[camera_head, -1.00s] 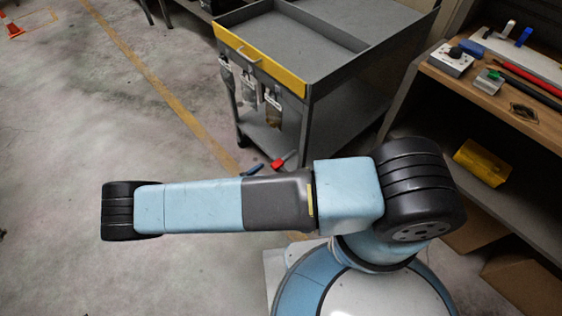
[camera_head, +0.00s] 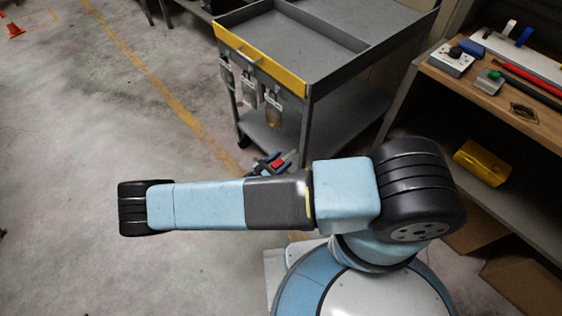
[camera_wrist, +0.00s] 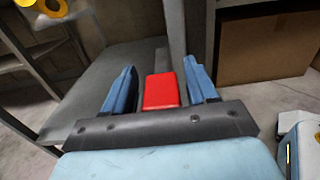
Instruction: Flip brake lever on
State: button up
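The brake lever is a red block (camera_wrist: 161,92) low at the front of the grey cart; its red end (camera_head: 277,163) shows just past my arm in the head view. My gripper (camera_wrist: 160,76) has blue fingers, one on each side of the red block, with a narrow gap on both sides. It is open around the lever and not visibly pressed on it. In the head view my gripper (camera_head: 268,161) is mostly hidden behind my arm. The lever's mount cannot be made out.
A workbench (camera_head: 495,80) with tools and a shelf holding a yellow box (camera_head: 482,162) stands at the right. Cardboard boxes (camera_wrist: 265,45) lie beneath it.

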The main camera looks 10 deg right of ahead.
grip_shut()
jog(key=shift+w+a, duration=0.1)
jog(key=shift+r, duration=0.1)
dwell(0.3)
